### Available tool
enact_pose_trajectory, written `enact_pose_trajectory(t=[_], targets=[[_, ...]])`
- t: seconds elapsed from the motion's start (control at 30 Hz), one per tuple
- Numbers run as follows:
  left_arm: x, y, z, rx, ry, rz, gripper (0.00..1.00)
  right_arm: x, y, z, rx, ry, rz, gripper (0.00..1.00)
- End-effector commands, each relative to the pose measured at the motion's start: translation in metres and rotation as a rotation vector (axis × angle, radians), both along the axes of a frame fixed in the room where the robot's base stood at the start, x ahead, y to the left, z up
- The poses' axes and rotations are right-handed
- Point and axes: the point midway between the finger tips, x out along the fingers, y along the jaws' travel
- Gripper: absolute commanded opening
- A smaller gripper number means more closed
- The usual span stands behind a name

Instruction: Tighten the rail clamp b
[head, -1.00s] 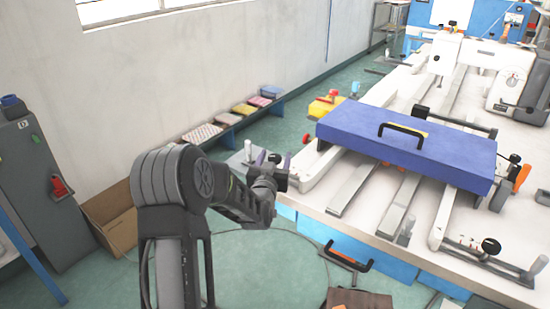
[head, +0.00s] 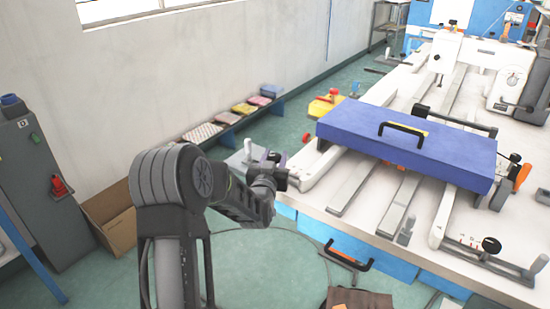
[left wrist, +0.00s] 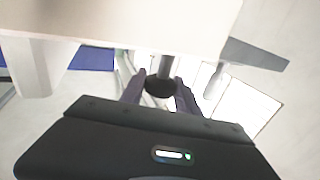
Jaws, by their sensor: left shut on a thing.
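My left gripper (head: 277,157) is at the left front corner of the white machine bed, beside the end of a white rail frame (head: 318,165). In the left wrist view its two fingers (left wrist: 160,92) are closed on either side of a dark round knob (left wrist: 160,87) on a grey stem. The knob appears to belong to a rail clamp, but no label shows. In the head view the gripper and wrist hide the knob. My right gripper is not in view.
A blue padded panel (head: 350,130) with a black handle lies across the rails, right of my left gripper. Another black knob (head: 490,244) stands at the right front. A red knob (head: 306,138) is just behind the gripper. A low bench (head: 228,118) lies along the wall.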

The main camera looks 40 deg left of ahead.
Motion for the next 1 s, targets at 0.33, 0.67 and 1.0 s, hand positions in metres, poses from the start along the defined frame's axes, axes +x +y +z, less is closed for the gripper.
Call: enact_pose_trajectory(t=[0.33, 0.67, 1.0], targets=[[-0.001, 0.002, -0.005, 0.003, 0.000, -0.117, 0.00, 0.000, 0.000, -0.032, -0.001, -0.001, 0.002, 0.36], [0.000, 0.002, -0.002, 0.003, 0.002, -0.344, 0.00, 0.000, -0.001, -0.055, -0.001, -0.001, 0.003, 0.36], [0.000, 0.000, 0.000, -0.002, 0.002, -0.518, 0.00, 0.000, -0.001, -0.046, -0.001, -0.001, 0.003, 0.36]])
